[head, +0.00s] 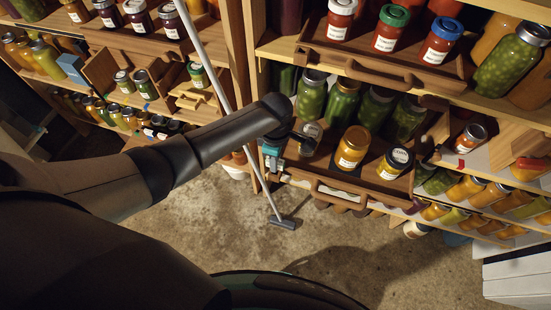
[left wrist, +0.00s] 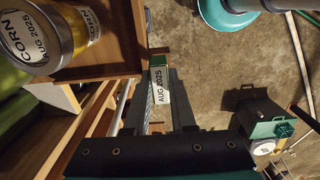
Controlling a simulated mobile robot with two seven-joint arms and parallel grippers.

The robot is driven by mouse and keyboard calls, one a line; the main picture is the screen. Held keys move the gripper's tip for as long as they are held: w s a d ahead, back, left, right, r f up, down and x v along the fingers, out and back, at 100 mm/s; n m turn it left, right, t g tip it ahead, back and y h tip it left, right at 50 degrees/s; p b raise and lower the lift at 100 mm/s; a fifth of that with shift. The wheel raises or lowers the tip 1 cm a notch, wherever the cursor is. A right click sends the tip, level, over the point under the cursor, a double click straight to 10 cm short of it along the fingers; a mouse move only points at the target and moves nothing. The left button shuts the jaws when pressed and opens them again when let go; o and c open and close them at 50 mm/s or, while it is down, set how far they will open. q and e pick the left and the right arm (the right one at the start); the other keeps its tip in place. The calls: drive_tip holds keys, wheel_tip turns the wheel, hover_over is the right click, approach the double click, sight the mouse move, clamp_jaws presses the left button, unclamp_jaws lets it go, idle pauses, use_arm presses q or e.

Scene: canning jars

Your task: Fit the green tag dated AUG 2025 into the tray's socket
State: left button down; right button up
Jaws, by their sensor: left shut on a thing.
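My left gripper (head: 285,145) is at the left front corner of the pulled-out wooden tray (head: 335,188). In the left wrist view the gripper (left wrist: 160,90) is shut on the tag (left wrist: 160,84), which has a white face reading AUG 2025 and a green end. The tag is held just beyond the edge of the tray (left wrist: 141,30); I cannot tell whether it touches it. The socket cannot be made out clearly. On the tray stand a yellow CORN jar (head: 352,148), which may be the one in the wrist view (left wrist: 40,40), and a dark-lidded jar (head: 394,162). My right gripper is not in view.
The concrete floor (head: 180,225) in front is mostly clear.

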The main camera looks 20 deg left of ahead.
use_arm(q)
drive_tip(key=shift+p, duration=0.4)
drive_tip(key=shift+f, duration=0.25)
idle(0.8)
drive_tip(key=shift+f+b, duration=0.3)
drive_tip(key=shift+f, duration=1.1)
idle(1.6)
drive_tip(key=c, duration=0.7)
unclamp_jaws()
